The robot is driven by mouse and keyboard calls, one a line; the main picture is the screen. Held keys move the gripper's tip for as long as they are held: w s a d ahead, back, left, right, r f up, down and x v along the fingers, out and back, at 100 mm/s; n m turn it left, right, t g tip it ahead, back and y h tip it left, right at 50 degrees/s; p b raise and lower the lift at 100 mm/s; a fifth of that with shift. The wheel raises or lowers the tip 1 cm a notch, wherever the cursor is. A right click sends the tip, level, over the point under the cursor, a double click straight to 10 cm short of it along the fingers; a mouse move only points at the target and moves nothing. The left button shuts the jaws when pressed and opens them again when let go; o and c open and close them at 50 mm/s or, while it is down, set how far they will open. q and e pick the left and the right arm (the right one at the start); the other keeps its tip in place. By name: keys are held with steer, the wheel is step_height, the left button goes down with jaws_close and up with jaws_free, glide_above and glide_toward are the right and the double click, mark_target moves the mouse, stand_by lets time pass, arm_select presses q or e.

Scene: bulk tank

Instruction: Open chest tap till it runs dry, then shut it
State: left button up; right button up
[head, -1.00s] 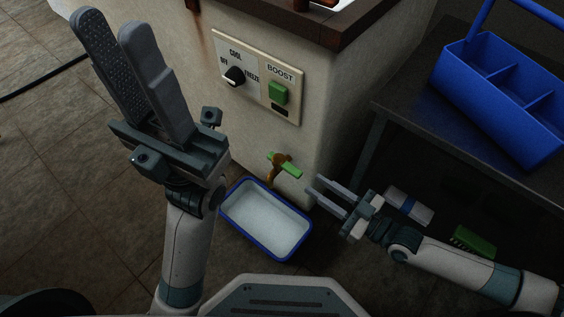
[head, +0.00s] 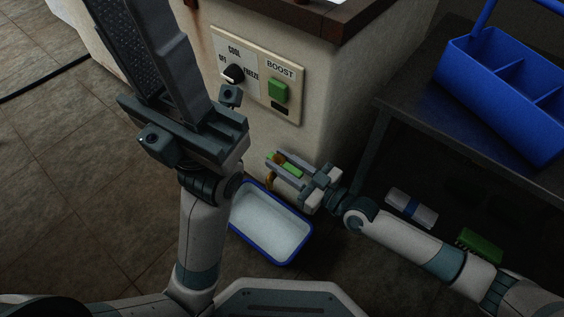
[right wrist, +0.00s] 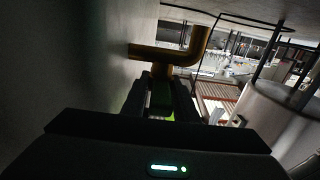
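The chest tap is a brass spout (head: 270,181) with a green lever (head: 291,169), low on the pale chest wall. In the right wrist view the brass pipe (right wrist: 165,56) crosses ahead, and the green lever (right wrist: 161,96) shows between the fingers. The fingers hide part of the tap. A blue-rimmed tray (head: 283,263) with a pale inside stands on the floor below. My left gripper (head: 140,20) is raised, open and empty.
The chest (head: 330,110) carries a panel with a black dial (head: 233,74) and a green boost button (head: 278,91). A dark bench (head: 400,98) at right holds a blue caddy (head: 480,75). A pale roll (head: 411,208) and green brush (head: 479,243) lie below.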

jaws_close()
